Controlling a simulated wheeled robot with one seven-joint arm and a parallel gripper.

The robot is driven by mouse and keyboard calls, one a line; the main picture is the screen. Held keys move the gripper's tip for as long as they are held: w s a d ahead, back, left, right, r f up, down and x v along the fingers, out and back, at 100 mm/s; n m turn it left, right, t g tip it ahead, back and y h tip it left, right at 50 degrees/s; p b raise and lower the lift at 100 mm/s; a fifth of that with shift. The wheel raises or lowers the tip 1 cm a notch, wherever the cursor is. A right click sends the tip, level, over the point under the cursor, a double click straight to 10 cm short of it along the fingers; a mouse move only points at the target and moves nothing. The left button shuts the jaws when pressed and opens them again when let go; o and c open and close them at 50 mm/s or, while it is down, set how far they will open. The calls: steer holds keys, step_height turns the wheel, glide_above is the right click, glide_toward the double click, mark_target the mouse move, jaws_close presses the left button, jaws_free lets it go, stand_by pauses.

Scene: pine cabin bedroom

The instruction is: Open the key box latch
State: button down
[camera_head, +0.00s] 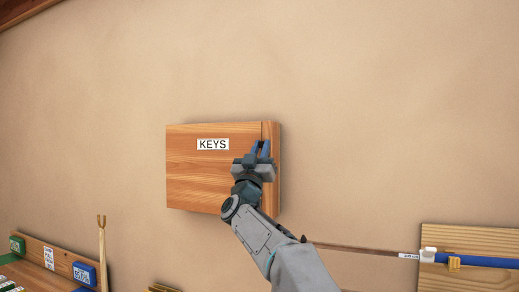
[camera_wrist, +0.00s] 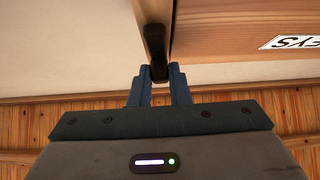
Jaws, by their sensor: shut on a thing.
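The key box (camera_head: 195,180) is a wooden box on the wall with a white KEYS label (camera_head: 213,144) on its front. In the wrist view the box (camera_wrist: 235,38) fills the upper right. The dark latch (camera_wrist: 154,38) is a narrow upright piece at the edge of the box front, beside a seam. My gripper (camera_head: 261,149) is at the right part of the box front. In the wrist view the blue fingers of my gripper (camera_wrist: 159,78) are shut on the lower end of the latch. In the head view my gripper and arm hide most of the latch.
The wall around the box is bare. A wooden board with a blue item (camera_head: 480,261) is at the lower right. A shelf with a green box (camera_head: 17,245) and a blue box (camera_head: 84,274), and a forked stick (camera_head: 102,250), are at the lower left.

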steer(key=shift+f, duration=0.1)
stand_by(0.3)
steer(key=c, duration=1.4)
jaws_free()
steer(key=shift+o, duration=0.2)
steer(key=b+v, duration=0.5)
steer(key=v, duration=0.8)
steer(key=shift+s+f, duration=0.2)
steer(key=shift+f, duration=0.1)
steer(key=shift+a+y, duration=0.1)
steer(key=shift+y, duration=0.2)
